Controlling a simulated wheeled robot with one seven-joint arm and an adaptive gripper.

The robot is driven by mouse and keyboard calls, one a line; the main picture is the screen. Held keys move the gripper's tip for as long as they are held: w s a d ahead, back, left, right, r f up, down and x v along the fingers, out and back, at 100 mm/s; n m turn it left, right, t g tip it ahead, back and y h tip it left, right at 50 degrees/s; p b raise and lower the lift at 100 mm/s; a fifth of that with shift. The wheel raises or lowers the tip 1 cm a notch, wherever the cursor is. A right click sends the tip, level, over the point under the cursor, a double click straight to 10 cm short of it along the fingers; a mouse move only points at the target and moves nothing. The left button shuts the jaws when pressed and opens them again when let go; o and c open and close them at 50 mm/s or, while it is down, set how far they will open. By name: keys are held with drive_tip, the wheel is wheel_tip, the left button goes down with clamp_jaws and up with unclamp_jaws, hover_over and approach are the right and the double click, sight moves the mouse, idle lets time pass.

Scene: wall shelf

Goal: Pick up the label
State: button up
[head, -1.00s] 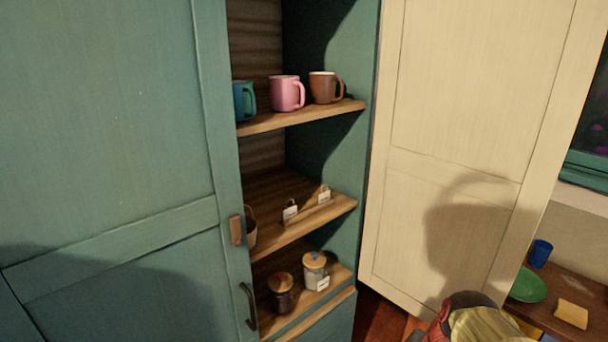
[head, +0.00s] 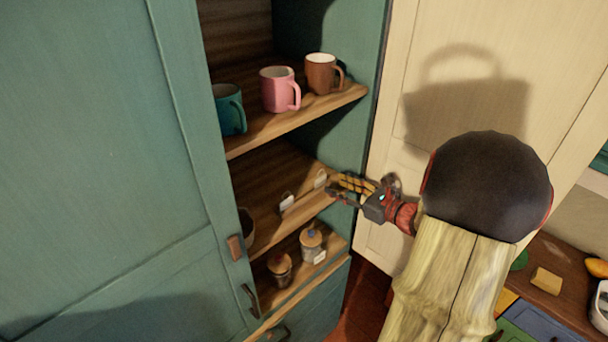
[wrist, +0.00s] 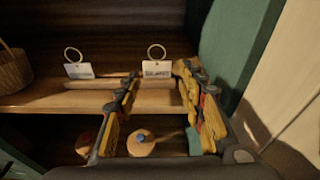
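Two white labels with ring loops stand at the front of the middle wooden shelf. The left label (head: 287,203) also shows in the wrist view (wrist: 79,71). The right label (head: 320,179) shows between my fingers in the wrist view (wrist: 157,69), with dark print on it. My gripper (head: 338,187) is open, just in front of the shelf at its right end, close to the right label. In the wrist view my gripper's fingers (wrist: 158,76) are spread on either side of the right label, and nothing is held. I cannot tell whether they touch it.
A basket (wrist: 12,70) stands left on the middle shelf. Blue, pink (head: 279,90) and brown mugs stand on the shelf above. Two lidded jars (head: 311,244) stand below, one with a white label. The cabinet's side wall and cream door (head: 410,130) are close on the right.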

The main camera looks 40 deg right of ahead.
sight(321, 178)
drive_tip(key=x, duration=0.7)
drive_tip(key=shift+w+a+r, duration=0.2)
drive_tip(key=shift+w+a, duration=0.1)
drive_tip(key=shift+c, duration=1.2)
drive_tip(key=shift+c, duration=0.9)
drive_tip(key=shift+c, duration=0.4)
